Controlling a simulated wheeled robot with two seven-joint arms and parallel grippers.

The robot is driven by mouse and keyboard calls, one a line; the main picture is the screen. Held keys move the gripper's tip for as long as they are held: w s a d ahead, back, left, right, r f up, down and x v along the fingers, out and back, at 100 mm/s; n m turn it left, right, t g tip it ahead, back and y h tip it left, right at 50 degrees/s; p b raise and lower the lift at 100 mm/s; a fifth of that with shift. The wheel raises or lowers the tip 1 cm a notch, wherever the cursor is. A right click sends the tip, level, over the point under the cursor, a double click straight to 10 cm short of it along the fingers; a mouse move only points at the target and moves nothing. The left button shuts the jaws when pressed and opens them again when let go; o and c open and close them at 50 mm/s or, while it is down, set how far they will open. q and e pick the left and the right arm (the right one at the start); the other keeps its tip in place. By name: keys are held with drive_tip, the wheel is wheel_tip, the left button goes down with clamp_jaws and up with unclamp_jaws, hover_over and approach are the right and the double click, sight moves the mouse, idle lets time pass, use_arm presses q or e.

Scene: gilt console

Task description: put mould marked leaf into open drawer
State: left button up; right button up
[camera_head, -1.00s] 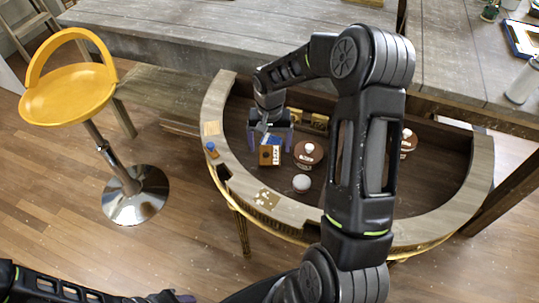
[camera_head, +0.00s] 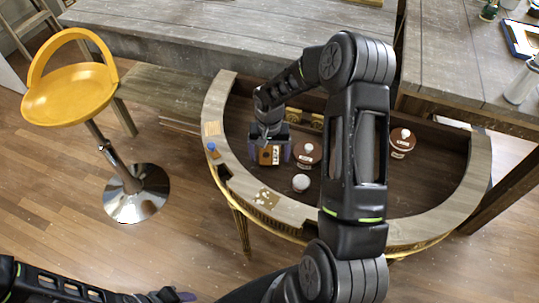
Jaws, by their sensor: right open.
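My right gripper (camera_head: 270,154) is open, reaching down into the dark recess of the curved console (camera_head: 437,181). Its two purple-grey fingers stand on either side of a small wooden block (camera_head: 265,157) with a pale label. The label's mark is too small to read, and the gripper hides the block's top. I cannot tell whether a leaf mould is among the things here, nor whether the recess is the open drawer. My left gripper (camera_head: 180,296) shows only in part at the bottom edge, away from the console.
Brown round lidded pots stand right of the gripper (camera_head: 307,155) and farther right (camera_head: 401,143). A white round thing (camera_head: 301,183) is near the front. A blue knob-like thing (camera_head: 211,147) sits on the left rim. A yellow stool (camera_head: 70,95) stands left. My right arm hides the recess's middle.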

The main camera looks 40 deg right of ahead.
sight(269, 154)
drive_tip(key=shift+c, duration=0.3)
drive_tip(key=c, duration=1.6)
drive_tip(key=shift+r, duration=0.1)
wheel_tip(269, 154, up, 10)
drive_tip(key=shift+f+b, duration=0.1)
drive_tip(key=shift+b, duration=0.8)
